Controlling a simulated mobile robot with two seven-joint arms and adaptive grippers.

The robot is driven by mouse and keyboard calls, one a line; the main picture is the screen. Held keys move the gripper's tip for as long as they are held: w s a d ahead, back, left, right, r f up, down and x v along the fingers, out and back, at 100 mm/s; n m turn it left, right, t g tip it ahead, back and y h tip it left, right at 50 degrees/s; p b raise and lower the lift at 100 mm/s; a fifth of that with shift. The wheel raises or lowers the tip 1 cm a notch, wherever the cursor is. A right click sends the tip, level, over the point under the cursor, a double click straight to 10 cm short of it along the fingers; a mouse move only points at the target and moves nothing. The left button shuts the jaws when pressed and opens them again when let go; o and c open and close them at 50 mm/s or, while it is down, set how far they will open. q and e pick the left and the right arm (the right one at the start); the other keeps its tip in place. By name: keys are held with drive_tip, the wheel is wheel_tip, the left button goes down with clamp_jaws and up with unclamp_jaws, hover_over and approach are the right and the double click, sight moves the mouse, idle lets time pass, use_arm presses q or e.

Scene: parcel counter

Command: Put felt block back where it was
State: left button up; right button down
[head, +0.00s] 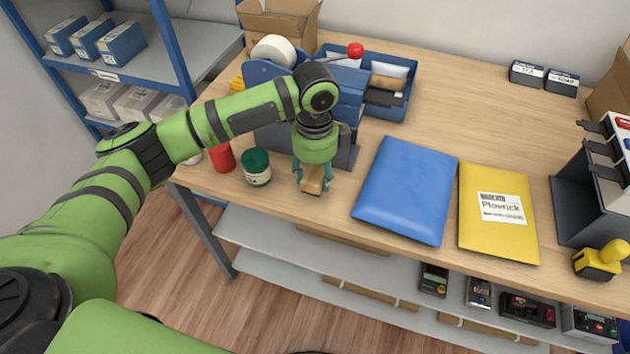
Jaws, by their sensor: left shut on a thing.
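My left gripper (313,181) points down near the front edge of the wooden counter (478,105). It is shut on a small tan-topped block (312,186), which seems to be the felt block. The block is between the fingertips, just left of the blue padded envelope. I cannot tell whether it touches the counter. My right gripper is out of view.
A green-lidded jar (256,167) and a red jar (222,157) stand left of the gripper. A blue envelope (405,190) and a yellow envelope (497,238) lie to the right. A blue tray (398,108) and a tape dispenser stand behind.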

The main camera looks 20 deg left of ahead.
sight(315, 183)
use_arm(q)
wheel_tip(315, 183, down, 3)
drive_tip(key=shift+f+p, duration=0.2)
drive_tip(key=shift+p, duration=0.1)
drive_tip(key=shift+f, duration=0.15)
drive_tip(key=shift+f, duration=0.15)
drive_tip(key=o, duration=1.2)
drive_tip(key=shift+c, duration=0.2)
wheel_tip(315, 183, up, 12)
drive_tip(key=shift+r+b, duration=0.2)
drive_tip(key=shift+b, duration=1)
drive_tip(key=shift+s+f, duration=0.1)
drive_tip(key=shift+s, duration=0.05)
